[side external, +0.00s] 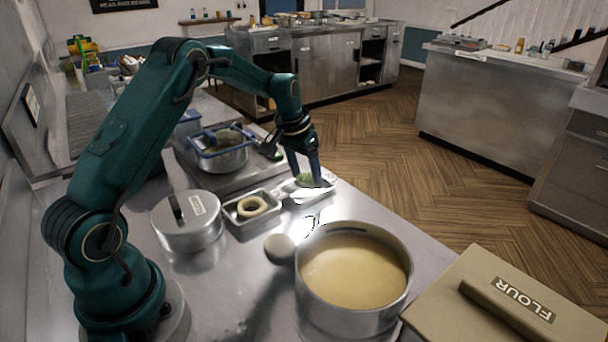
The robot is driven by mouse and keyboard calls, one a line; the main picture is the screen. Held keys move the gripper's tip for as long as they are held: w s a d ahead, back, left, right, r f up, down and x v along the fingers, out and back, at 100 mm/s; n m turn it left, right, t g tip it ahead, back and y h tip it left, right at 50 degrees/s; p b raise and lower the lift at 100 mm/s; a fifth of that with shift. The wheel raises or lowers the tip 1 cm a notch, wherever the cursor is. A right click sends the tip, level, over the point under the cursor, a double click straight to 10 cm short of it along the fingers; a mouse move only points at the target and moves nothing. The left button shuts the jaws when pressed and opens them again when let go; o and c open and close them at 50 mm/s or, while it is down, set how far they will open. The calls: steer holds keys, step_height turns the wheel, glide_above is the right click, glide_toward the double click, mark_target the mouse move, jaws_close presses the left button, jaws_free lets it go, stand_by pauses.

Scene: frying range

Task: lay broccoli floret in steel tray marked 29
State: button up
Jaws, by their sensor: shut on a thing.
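My gripper (315,180) points down at a small steel tray (296,197) near the counter's far edge, with its fingertips low over it. It is shut on a green thing that looks like the broccoli floret (303,179), partly hidden by the fingers. I cannot tell whether the floret touches the tray floor. No number is legible on either tray.
A lidded pot (187,230) stands left of the trays. A large pot of yellowish liquid (353,318) and a round pale knob-like thing (280,249) are in front. A flour box (490,300) is at front right. A blue-rimmed basket pot (222,160) stands behind.

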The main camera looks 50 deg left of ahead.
stand_by(0.4)
steer(key=o, duration=1)
steer(key=shift+r, duration=3.5)
